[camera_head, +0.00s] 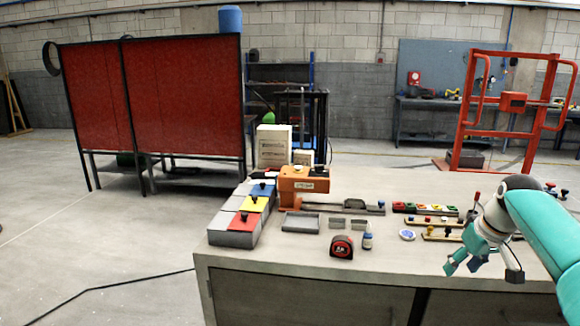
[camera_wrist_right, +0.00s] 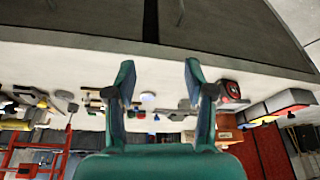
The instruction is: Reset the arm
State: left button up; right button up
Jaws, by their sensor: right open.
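My right arm (camera_head: 550,225) is teal and comes in from the right edge of the head view. Its gripper (camera_head: 482,272) hangs at the front right of the workbench (camera_head: 300,256), with its fingers apart and nothing between them. In the right wrist view the two teal fingers (camera_wrist_right: 158,85) stand wide apart, and the bench front shows upside down beyond them. I cannot tell from these frames whether the fingertips touch the bench. My left gripper does not show in either view.
Red welding screens (camera_head: 180,98) and an orange frame (camera_head: 512,98) stand behind. The left floor is mostly clear.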

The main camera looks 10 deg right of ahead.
jog(key=s+a+f+n+g+y, duration=0.1)
jog(key=s+a+f+g, duration=0.15)
jog(key=a+f, duration=0.55)
jog(key=s+a+f+g+y, duration=0.1)
jog(key=s+a+f, duration=0.3)
jog(key=f, duration=0.8)
jog(key=s+a+f+n+g+y, duration=0.1)
jog(key=a+f+g, duration=0.1)
jog(key=a+f, duration=0.65)
jog(key=s+a+f+m, duration=0.1)
jog(key=s+a+f, duration=0.2)
jog(key=s, duration=0.3)
jog(key=s+a+f+m+t, duration=0.1)
jog(key=s+a+f, duration=0.3)
jog(key=s, duration=0.3)
jog(key=s+a+f+m+t, duration=0.1)
jog(key=s+a+f+m, duration=0.1)
jog(key=s+a+f, duration=0.2)
jog(key=shift+s+a+f+y, duration=0.25)
jog(key=shift+s+f+y, duration=0.15)
jog(key=shift+s+f, duration=1.05)
jog(key=shift+s+r, duration=0.3)
jog(key=shift+r, duration=0.05)
